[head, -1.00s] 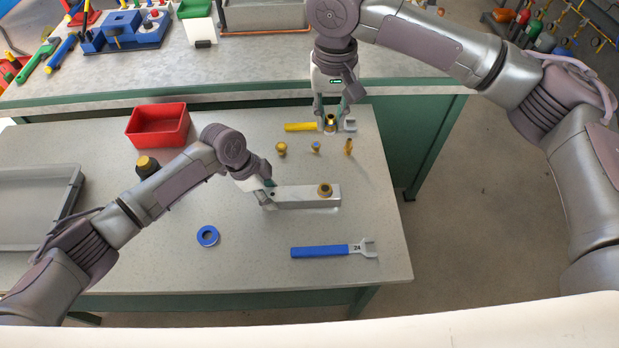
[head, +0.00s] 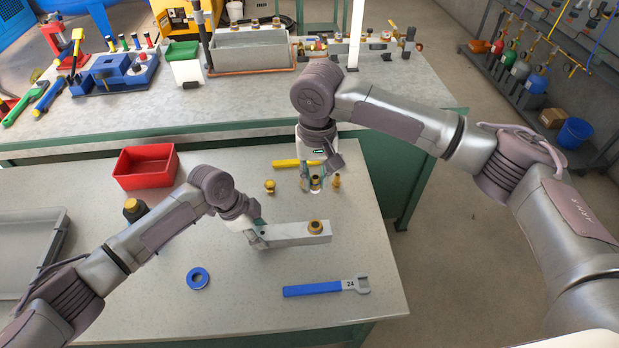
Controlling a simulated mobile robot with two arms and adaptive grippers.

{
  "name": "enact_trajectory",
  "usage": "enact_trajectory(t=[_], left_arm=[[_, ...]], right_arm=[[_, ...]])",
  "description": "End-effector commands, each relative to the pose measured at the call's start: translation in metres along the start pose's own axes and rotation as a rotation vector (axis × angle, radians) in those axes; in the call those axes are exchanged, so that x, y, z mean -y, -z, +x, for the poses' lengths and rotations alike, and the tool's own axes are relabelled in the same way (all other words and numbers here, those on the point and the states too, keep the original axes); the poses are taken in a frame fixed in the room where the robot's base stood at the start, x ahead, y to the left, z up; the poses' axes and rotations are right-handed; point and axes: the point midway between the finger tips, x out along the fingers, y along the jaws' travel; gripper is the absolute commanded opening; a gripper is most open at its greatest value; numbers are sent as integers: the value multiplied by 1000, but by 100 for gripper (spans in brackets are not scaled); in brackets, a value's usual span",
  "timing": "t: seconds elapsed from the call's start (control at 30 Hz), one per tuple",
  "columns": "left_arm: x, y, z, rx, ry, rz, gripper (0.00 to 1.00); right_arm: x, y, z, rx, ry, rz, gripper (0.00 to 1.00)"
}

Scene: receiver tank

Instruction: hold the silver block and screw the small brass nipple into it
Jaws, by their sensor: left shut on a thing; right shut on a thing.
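The silver block (head: 290,237) is a long bar lying crosswise above the front table. A brass fitting (head: 315,227) stands upright at its right end. My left gripper (head: 258,233) is shut on the block's left end. My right gripper (head: 315,181) is behind the block, pointing down, shut on a small brass piece (head: 315,183). This appears to be the nipple; its threads are too small to make out. It is apart from the block.
Brass fittings stand left (head: 270,186) and right (head: 336,180) of my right gripper. A yellow-handled wrench (head: 294,163) lies behind it. A blue wrench (head: 318,288) and blue ring (head: 197,278) lie in front. A red bin (head: 146,168) and grey tray (head: 30,262) are left.

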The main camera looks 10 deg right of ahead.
Motion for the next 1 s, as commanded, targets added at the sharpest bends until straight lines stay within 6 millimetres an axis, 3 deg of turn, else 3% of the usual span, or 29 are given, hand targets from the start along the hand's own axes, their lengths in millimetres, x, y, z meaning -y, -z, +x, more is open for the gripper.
enact_trajectory(t=[0.03,0.1,0.2,0.73,1.0], left_arm=[[0,0,0,0,0,0,0],[0,0,0,0,0,0,0],[0,0,0,0,0,0,0],[0,0,0,1,0,0,0],[0,0,0,1,0,0,0]], right_arm=[[0,-2,20,8,0,1,0],[0,-3,39,6,-1,0,0],[-1,-5,59,4,-3,-1,0],[-2,-6,109,2,-6,-2,0],[-2,-6,121,0,-6,-3,0]])
